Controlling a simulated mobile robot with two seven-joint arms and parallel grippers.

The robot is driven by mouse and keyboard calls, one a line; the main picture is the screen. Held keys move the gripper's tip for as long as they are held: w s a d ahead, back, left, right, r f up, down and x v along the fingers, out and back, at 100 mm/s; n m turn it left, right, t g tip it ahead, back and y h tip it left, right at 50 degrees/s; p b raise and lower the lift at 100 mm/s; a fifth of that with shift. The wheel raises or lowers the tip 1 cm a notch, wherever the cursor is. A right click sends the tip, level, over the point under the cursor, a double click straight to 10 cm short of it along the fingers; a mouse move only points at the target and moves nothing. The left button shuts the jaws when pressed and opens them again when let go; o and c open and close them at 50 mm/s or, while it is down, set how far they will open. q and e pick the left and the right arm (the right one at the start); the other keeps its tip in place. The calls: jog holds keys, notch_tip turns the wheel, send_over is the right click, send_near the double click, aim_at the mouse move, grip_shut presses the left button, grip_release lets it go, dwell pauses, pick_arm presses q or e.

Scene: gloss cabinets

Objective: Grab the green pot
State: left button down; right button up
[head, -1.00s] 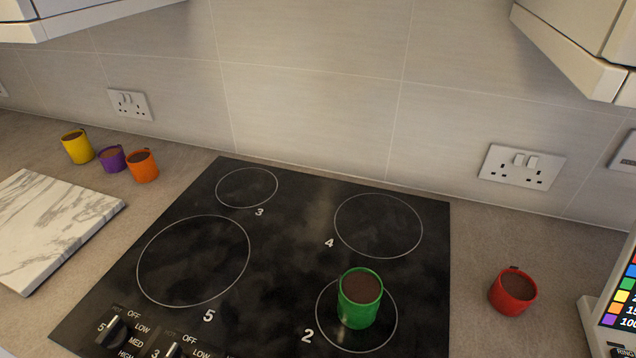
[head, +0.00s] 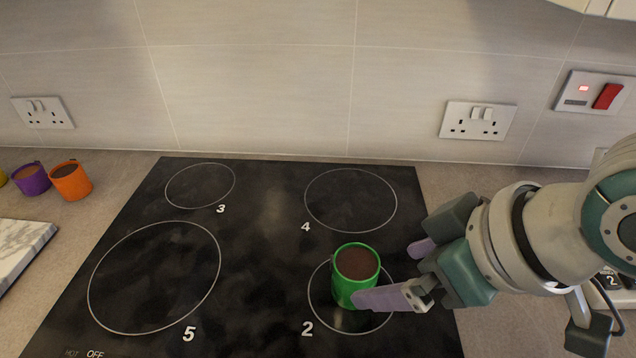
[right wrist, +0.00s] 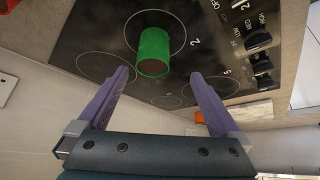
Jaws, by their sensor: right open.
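The green pot (head: 354,272), a small cup-like pot with dark brown contents, stands upright on the hob ring marked 2. My right gripper (head: 402,272) comes in from the right in the head view, just to the right of the pot. One purple finger overlaps the pot's lower right side in that view; I cannot tell if it touches. In the right wrist view the green pot (right wrist: 153,52) is ahead of the open fingers (right wrist: 160,76), closer to the left finger, with nothing held between them. My left gripper is not in view.
The black hob (head: 262,262) has several rings; the others are empty. An orange pot (head: 70,181) and a purple pot (head: 32,179) stand on the counter at left, by a marble board (head: 20,245). A tiled wall (head: 255,90) with sockets closes off the back.

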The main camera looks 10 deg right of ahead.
aim_at(363, 266)
jog(key=x, duration=0.2)
jog(key=w+x, duration=0.1)
jog(key=x, duration=0.1)
jog(key=shift+w+b, duration=0.1)
jog(key=shift+b, duration=0.3)
jog(key=shift+w+b+x, duration=0.25)
jog(key=shift+b+x, duration=0.45)
jog(key=shift+x, duration=2.5)
jog(key=shift+d, duration=0.25)
jog(key=c, duration=1.5)
jog(key=shift+r, duration=0.1)
grip_shut()
jog(key=shift+r, duration=0.15)
